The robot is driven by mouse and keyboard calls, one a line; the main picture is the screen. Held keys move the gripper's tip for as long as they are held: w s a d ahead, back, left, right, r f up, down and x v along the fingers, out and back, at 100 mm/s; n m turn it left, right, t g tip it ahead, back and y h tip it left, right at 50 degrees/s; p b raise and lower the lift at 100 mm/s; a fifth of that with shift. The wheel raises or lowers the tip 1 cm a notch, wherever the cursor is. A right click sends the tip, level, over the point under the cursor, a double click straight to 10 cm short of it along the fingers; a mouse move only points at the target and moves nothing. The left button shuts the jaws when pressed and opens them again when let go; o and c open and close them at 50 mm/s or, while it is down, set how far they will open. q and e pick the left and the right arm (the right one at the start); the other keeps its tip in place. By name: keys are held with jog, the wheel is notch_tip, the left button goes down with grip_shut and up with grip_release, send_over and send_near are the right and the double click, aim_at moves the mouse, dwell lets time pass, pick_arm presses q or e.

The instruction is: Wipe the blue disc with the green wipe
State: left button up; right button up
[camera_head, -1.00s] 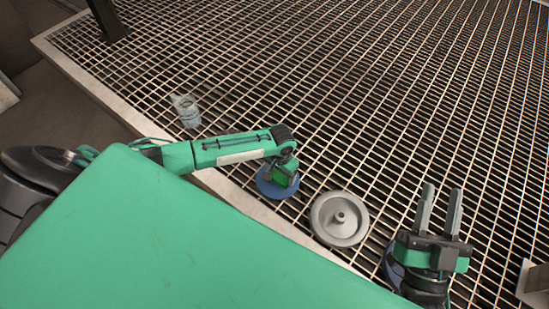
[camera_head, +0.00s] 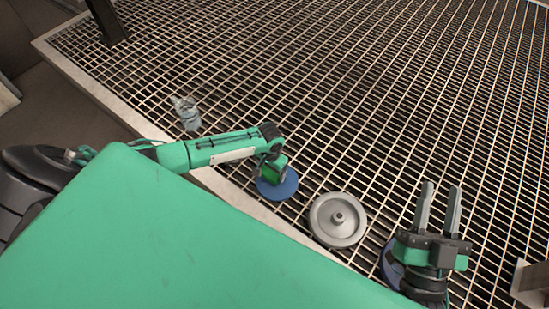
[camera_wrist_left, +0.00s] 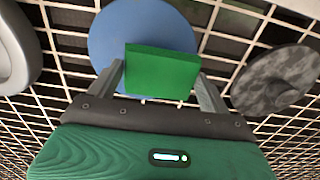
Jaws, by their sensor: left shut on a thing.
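The green wipe (camera_wrist_left: 160,73) is a flat green block held between the fingers of my left gripper (camera_wrist_left: 165,85). The blue disc (camera_wrist_left: 143,25) lies behind and below the wipe in the left wrist view, partly covered by it. I cannot tell whether they touch. In the head view the blue disc (camera_head: 287,187) lies on the grating under my left gripper (camera_head: 271,177), which hides part of it. My right gripper (camera_head: 440,188) is open and empty at the lower right, with its fingers apart.
A grey disc with a central hub (camera_head: 338,219) lies right of the blue disc. Another blue disc (camera_head: 390,265) is partly hidden by my right gripper. A mottled grey disc (camera_wrist_left: 277,80) shows in the left wrist view. The far grating is clear.

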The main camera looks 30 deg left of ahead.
aim_at(282, 185)
pick_arm(q)
jog(key=shift+s+d+p, duration=0.15)
jog(key=shift+d+p, duration=0.5)
jog(key=shift+d, duration=0.7)
jog(key=shift+s+d+f+p, duration=0.15)
jog(key=shift+d+p, duration=0.15)
jog(key=shift+d, duration=0.9)
notch_tip(282, 185, up, 8)
jog(key=p, duration=0.9)
